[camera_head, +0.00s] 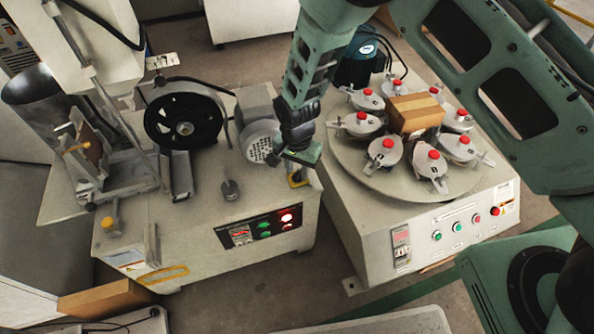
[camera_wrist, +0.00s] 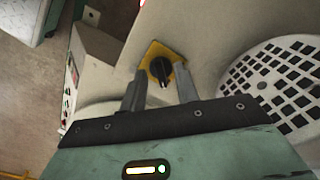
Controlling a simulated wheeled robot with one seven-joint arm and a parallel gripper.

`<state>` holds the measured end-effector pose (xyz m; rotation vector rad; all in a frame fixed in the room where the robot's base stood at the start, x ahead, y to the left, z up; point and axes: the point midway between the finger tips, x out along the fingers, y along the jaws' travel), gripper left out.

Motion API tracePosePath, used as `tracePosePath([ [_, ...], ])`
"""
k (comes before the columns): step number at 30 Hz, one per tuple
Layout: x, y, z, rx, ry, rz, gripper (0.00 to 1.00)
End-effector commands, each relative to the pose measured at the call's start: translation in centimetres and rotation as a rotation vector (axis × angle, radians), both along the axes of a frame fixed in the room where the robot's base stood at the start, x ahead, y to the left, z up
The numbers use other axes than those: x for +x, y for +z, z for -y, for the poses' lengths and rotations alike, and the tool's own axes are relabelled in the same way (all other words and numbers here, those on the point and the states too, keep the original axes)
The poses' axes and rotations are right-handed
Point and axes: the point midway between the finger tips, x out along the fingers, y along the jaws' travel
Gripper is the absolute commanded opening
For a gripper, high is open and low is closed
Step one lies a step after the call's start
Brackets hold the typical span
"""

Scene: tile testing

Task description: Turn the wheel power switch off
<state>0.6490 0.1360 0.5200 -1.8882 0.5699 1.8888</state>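The wheel power switch is a black rotary knob (camera_wrist: 161,69) on a yellow plate (camera_wrist: 152,49), near the middle of the wrist view. In the head view part of the yellow plate (camera_head: 298,181) shows at the right end of the left machine's top, with the knob hidden by my gripper. My gripper (camera_wrist: 160,72) is open, its two grey fingers on either side of the knob with a gap at each side. In the head view my gripper (camera_head: 297,163) is low over that corner, pointing down. I cannot tell the exact height of the fingertips over the plate.
A motor with a perforated round cover (camera_wrist: 272,84) sits close on the right in the wrist view. The black wheel (camera_head: 185,120) is on the same machine, above a panel with a lit red lamp (camera_head: 287,217). Another machine with a round turntable (camera_head: 350,172) stands to the right.

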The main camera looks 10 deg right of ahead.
Motion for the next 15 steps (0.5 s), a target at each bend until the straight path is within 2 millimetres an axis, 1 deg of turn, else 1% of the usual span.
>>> tracePosePath([
  [3, 0.02, -0.50, -0.02, 0.001, 0.000, 0.001, 0.31],
  [11, 0.02, -0.54, -0.03, 0.001, 0.000, 0.001, 0.31],
  [14, 0.02, -0.54, -0.02, 0.001, 0.000, 0.001, 0.06],
  [15, 0.01, -0.54, -0.03, 0.001, 0.000, 0.001, 0.00],
])
